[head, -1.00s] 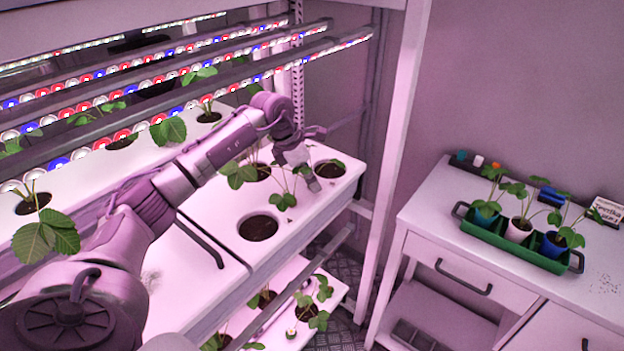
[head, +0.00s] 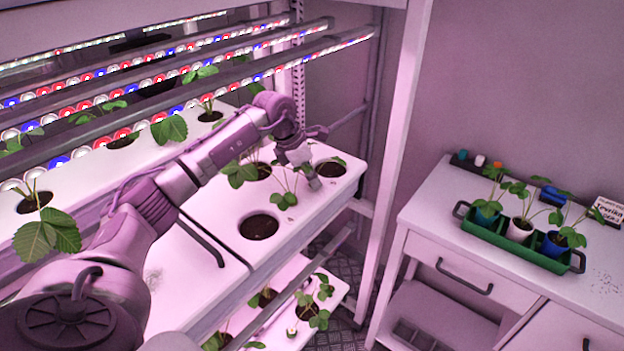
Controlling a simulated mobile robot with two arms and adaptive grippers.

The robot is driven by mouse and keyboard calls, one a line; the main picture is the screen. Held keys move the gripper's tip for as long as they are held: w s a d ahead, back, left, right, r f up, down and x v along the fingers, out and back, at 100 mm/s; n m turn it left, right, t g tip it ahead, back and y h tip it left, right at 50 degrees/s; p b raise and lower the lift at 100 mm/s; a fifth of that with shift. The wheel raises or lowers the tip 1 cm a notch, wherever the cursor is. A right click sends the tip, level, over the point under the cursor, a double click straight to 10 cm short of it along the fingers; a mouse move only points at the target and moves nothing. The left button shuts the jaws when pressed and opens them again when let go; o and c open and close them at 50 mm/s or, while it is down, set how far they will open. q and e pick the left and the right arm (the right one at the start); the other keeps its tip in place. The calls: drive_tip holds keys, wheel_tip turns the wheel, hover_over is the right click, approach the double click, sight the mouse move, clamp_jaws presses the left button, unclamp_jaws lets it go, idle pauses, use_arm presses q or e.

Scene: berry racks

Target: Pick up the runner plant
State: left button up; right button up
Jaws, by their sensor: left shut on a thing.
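My left gripper (head: 308,178) reaches over the near right end of the upper white trough (head: 300,222). It is shut on the runner plant (head: 286,197), a small plant with thin stems and green leaves, beside the fingertips. The exact grip on the stem is too small to make out. The plant's leaves hang above the trough top, between a planted hole and an empty-looking soil hole (head: 259,227). My right gripper is not in view.
LED bars (head: 200,95) run low above the trough. A lower trough (head: 330,288) holds more plants. On the right, a white cabinet (head: 425,225) bears a green tray (head: 510,253) with three potted plants. A rack post (head: 395,130) stands between.

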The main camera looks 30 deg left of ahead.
use_arm(q)
drive_tip(key=shift+r+b, duration=0.35)
drive_tip(key=shift+r, duration=0.35)
drive_tip(key=shift+b+v, duration=0.55)
drive_tip(key=shift+v, duration=0.35)
drive_tip(key=s+a+b, duration=0.2)
drive_tip(key=s+a, duration=0.1)
drive_tip(key=s, duration=0.1)
drive_tip(key=s+a+b, duration=0.2)
drive_tip(key=s+a, duration=0.1)
drive_tip(key=s, duration=0.1)
drive_tip(key=s+a+b, duration=0.2)
drive_tip(key=s+a, duration=0.1)
drive_tip(key=s, duration=0.2)
drive_tip(key=shift+a+f, duration=0.15)
drive_tip(key=shift+a, duration=0.15)
drive_tip(key=shift+s+a, duration=0.25)
drive_tip(key=shift+s, duration=0.1)
drive_tip(key=shift+s+a+r, duration=0.1)
drive_tip(key=shift+r, duration=0.1)
drive_tip(key=shift+o, duration=0.2)
drive_tip(key=shift+c, duration=1.2)
drive_tip(key=shift+f, duration=0.15)
clamp_jaws()
